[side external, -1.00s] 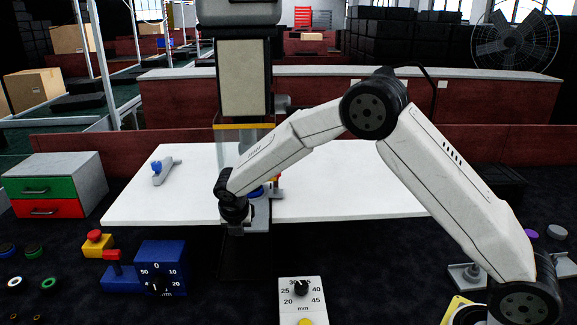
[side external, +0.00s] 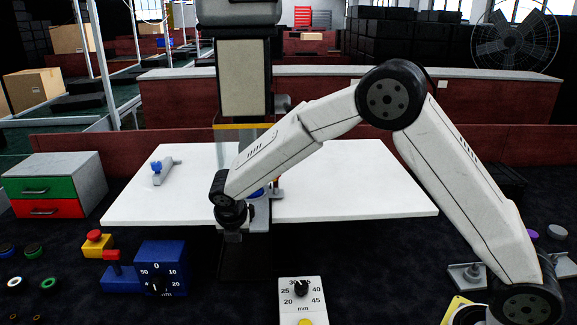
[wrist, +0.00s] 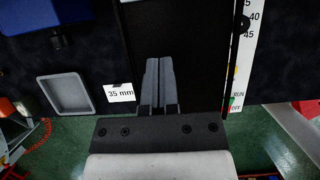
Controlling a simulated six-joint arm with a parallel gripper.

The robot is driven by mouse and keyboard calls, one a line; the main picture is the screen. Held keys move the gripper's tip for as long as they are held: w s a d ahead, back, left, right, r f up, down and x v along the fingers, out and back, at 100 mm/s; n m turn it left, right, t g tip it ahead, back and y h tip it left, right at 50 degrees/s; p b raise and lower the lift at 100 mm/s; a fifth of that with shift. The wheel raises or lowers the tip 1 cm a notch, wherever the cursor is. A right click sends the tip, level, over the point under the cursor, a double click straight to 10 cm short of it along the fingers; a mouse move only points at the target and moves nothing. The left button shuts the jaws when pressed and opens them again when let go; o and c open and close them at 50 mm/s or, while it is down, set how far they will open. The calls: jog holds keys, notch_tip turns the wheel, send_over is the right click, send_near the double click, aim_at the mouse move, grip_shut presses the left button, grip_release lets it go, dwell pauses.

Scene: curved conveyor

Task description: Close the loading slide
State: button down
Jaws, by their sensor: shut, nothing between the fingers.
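My gripper (side external: 233,238) points down at the front edge of the white table, in front of the machine column. In the wrist view its two grey fingers (wrist: 158,62) are together with nothing between them. They are over a black surface (wrist: 190,40); I cannot tell whether they touch it. I cannot clearly make out the loading slide. A light grey fixture with blue and orange parts (side external: 262,208) stands at the foot of the column, partly hidden behind my wrist.
The white table (side external: 350,190) is mostly clear, with a grey-and-blue part (side external: 162,171) at its left. A blue dial box (side external: 160,262) and a white mm dial (side external: 301,296) stand in front. A grey tray (wrist: 66,92) and a "35 mm" label (wrist: 119,93) show in the wrist view.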

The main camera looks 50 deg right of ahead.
jog(key=v, duration=0.7)
jog(key=shift+r, duration=0.35)
jog(key=shift+s, duration=0.2)
jog(key=s+d+f+m+y, duration=0.1)
jog(key=s+d+f+m, duration=0.1)
jog(key=s+m, duration=0.5)
jog(key=s+d+f+m+y, duration=0.1)
jog(key=s+d+m, duration=0.3)
jog(key=s+m, duration=0.3)
jog(key=s+d+f+m+y, duration=0.1)
jog(key=s+d+f+m, duration=0.1)
jog(key=s+m, duration=0.5)
jog(key=d+m, duration=0.1)
jog(key=m, duration=0.5)
jog(key=shift+s+d+f+g, duration=0.3)
jog(key=shift+s+d+f, duration=0.05)
jog(key=shift+f, duration=0.05)
